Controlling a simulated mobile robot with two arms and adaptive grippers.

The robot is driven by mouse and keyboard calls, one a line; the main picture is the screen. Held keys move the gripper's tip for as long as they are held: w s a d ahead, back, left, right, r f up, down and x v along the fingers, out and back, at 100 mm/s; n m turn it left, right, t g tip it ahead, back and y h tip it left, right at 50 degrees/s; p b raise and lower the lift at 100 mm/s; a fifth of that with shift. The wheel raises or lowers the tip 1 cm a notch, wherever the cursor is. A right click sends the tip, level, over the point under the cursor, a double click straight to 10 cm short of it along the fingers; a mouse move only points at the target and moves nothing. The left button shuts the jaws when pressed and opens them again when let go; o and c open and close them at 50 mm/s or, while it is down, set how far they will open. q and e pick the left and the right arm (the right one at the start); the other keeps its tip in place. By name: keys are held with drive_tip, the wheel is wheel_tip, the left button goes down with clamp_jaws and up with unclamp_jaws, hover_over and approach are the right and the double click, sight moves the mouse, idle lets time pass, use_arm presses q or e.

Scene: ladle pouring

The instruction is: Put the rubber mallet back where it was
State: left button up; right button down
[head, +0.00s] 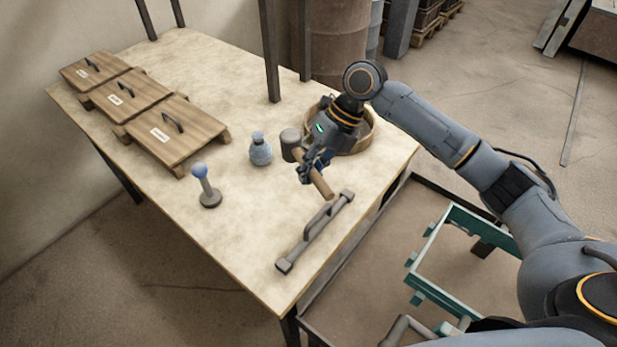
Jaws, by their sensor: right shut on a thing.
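The rubber mallet (321,183) has a dark grey head and a wooden handle. The mallet's head points to the upper left and the handle's end to the lower right. I cannot tell whether the mallet touches the table or is held just above it. The gripper hides part of the handle. My left gripper is not in view.
A round wooden tub (366,140) stands behind my right gripper. A blue-grey bottle (260,150) stands left of the mallet, and a blue-knobbed stand (205,188) further left. A grey bar handle (313,234) lies in front. Three labelled wooden lids (178,146) lie at the left.

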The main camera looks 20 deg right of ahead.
drive_tip(key=f, duration=0.1)
drive_tip(key=w+f+p, duration=0.1)
drive_tip(key=f, duration=0.1)
drive_tip(key=w+f, duration=0.1)
drive_tip(key=f, duration=0.1)
drive_tip(key=shift+d+f+p, duration=0.1)
drive_tip(key=shift+d+p, duration=0.2)
drive_tip(key=shift+d, duration=0.05)
drive_tip(key=shift+f, duration=0.1)
drive_tip(key=shift+f+b, duration=0.65)
drive_tip(key=shift+b, duration=0.05)
drive_tip(key=c, duration=1.3)
unclamp_jaws()
drive_tip(key=shift+o, duration=0.2)
